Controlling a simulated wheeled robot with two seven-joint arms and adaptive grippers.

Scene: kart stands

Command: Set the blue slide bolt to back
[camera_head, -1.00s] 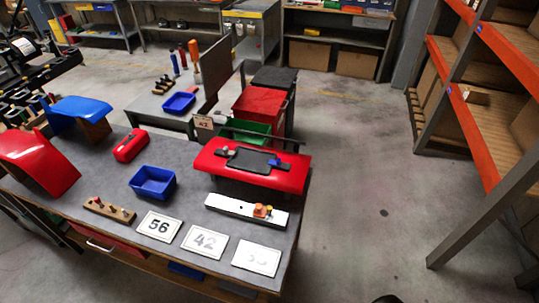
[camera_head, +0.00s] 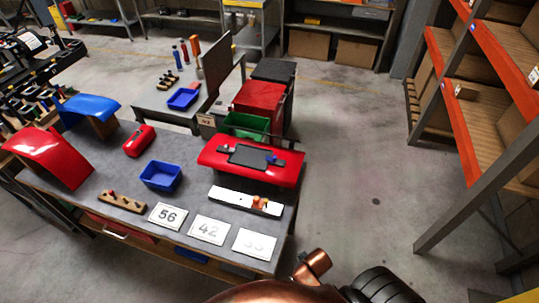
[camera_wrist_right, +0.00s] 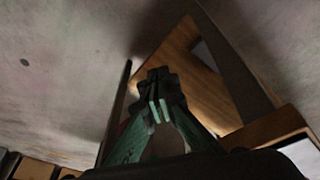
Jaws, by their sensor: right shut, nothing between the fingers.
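A small blue piece (camera_head: 273,159), which looks like the slide bolt, sits at the right end of a black plate (camera_head: 247,155). The plate lies on top of a red curved panel (camera_head: 222,168) at the right end of the grey table. The bolt is too small in the picture to tell its exact setting. My right gripper (camera_wrist_right: 158,108) shows in the right wrist view, with its fingers together and empty. It is over bare floor near wooden surfaces, and the bolt is not in that view. My left gripper is out of view.
On the grey table (camera_head: 125,177) are a blue bin (camera_head: 161,176), a white strip (camera_head: 228,199) with orange pieces, and number cards (camera_head: 168,216). An orange-beamed shelf (camera_head: 475,160) stands at the right. The floor (camera_head: 350,170) between table and shelf is clear.

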